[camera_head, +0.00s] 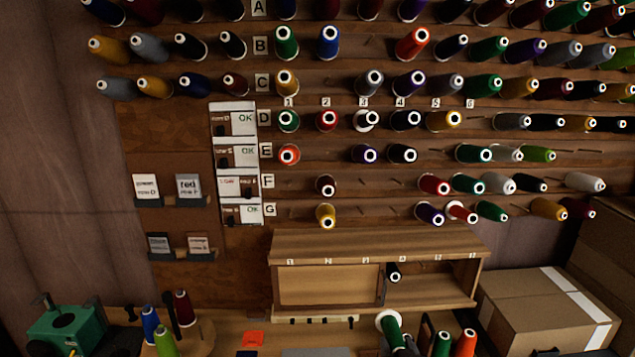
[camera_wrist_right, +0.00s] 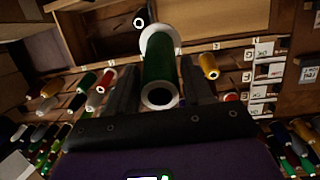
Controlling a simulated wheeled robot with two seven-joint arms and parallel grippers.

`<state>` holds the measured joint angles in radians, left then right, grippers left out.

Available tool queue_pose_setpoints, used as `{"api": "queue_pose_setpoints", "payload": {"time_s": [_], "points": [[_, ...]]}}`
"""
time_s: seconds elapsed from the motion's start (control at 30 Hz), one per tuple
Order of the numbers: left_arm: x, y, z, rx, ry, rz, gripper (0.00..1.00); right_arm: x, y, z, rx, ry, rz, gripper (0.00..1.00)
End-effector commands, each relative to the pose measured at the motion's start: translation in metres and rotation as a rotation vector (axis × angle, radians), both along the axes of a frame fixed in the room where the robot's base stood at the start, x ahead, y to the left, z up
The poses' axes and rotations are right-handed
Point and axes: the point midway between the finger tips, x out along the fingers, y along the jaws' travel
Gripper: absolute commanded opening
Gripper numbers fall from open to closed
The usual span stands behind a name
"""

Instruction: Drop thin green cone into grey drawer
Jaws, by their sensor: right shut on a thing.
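A green cone (camera_head: 391,328) with a white base ring is at the bottom of the head view, in front of the wooden shelf. My right gripper (camera_head: 402,346) is shut on it, mostly cut off by the lower edge. In the right wrist view the green cone (camera_wrist_right: 160,62) sits between the two dark fingers of my right gripper (camera_wrist_right: 160,85). A grey flat surface (camera_head: 315,352) shows at the bottom edge of the head view; I cannot tell whether it is the grey drawer. My left gripper is not in view.
A wooden shelf (camera_head: 375,245) holds a dark cone (camera_head: 394,272). Green (camera_head: 442,343) and orange (camera_head: 467,342) cones stand close right of my gripper. A cardboard box (camera_head: 545,310) is at right. A green machine (camera_head: 68,328) and several cones are at left. Thread cones fill the wall.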

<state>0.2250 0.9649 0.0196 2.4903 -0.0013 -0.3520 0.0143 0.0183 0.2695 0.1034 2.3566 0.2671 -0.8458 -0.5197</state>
Motion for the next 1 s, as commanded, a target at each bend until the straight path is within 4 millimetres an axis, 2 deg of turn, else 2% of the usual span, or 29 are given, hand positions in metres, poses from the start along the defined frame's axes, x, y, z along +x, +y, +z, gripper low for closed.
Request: {"api": "queue_pose_setpoints", "payload": {"time_s": [0.03,0.2,0.67,0.77,0.9,1.0], "points": [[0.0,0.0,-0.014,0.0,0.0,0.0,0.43,0.003,0.001,-0.025,-0.001,0.003,0.007,0.24],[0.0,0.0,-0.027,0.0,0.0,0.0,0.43,0.008,0.004,-0.055,-0.001,0.0,0.025,0.24],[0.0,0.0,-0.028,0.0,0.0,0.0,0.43,0.008,0.005,-0.066,-0.003,0.001,0.031,0.24],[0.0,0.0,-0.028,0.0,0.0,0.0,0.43,0.001,0.003,-0.088,-0.013,0.01,0.026,0.24],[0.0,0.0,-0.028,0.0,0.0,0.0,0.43,-0.018,0.003,-0.134,-0.021,0.017,0.025,0.24],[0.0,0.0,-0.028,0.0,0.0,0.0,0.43,-0.033,0.004,-0.158,-0.016,0.012,0.028,0.24]]}}
